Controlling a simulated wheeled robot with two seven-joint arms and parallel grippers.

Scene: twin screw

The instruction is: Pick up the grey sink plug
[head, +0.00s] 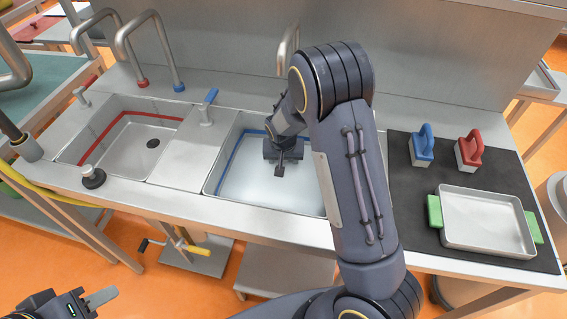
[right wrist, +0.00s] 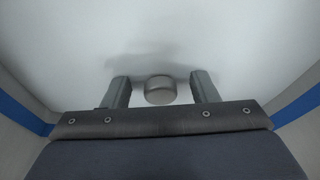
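The grey sink plug (right wrist: 159,92) shows in the right wrist view as a round grey cap against pale cloudy water or a pale basin floor. The fingers of my right gripper (right wrist: 160,86) stand open on either side of it, with a gap at each side. In the head view my right gripper (head: 279,169) is down inside the blue-striped sink (head: 240,190); the plug is hidden there. My left gripper (head: 101,298) is at the lower left, away from the counter; only part of its fingers shows, so its opening is unclear.
A black plug (head: 93,177) stands on the counter by the red-striped sink (head: 110,180). Sink walls surround my right gripper. A blue-handled lever (head: 208,105) stands between the basins. A metal tray (head: 485,220) and blue (head: 422,148) and red (head: 469,150) brushes are at the right.

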